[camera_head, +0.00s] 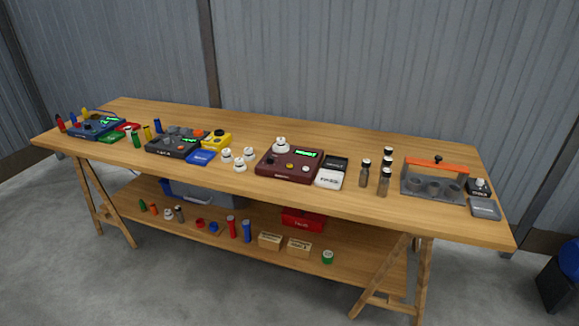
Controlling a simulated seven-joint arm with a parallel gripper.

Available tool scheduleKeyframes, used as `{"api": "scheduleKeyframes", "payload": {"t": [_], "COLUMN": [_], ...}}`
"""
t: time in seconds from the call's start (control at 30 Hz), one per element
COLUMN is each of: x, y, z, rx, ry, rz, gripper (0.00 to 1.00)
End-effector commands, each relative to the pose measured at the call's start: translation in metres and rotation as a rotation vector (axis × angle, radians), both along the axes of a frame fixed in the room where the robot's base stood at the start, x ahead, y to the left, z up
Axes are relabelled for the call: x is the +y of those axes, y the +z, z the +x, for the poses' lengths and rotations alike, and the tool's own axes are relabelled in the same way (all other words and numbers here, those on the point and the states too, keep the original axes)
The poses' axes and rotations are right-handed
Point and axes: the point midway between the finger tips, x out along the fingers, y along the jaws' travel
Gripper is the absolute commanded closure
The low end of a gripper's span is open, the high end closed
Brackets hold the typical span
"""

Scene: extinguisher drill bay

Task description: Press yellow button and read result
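A maroon device (277,172) stands at the middle of the wooden table, with a lit green display (306,154) and a white round weight-like piece (281,144) on top. A small yellowish button (290,167) shows on its face. A dark grey device (172,146) stands to its left, with its own green display and an orange part. Beside that is a yellow box (216,139) with a dark round top. A blue device (95,127) with a green display is at the far left. The display text is too small to read. My gripper is not in view.
The wooden table (400,225) has free room along its front edge. White pieces (239,164), dark bottles (384,181) and a grey holder with an orange handle (434,161) stand around the maroon device. A lower shelf (350,255) holds a red box and several small items.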

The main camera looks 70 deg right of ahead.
Motion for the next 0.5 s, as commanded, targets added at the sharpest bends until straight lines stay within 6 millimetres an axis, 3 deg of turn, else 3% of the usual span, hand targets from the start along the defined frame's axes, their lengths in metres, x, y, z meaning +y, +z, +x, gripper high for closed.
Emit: {"api": "scheduleKeyframes", "payload": {"t": [0.07,0.4,0.5], "x": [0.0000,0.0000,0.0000], "y": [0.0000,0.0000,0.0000], "z": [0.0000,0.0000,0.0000], "rx": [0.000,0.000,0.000], "ry": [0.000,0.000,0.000], "rz": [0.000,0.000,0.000], "gripper": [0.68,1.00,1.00]}}
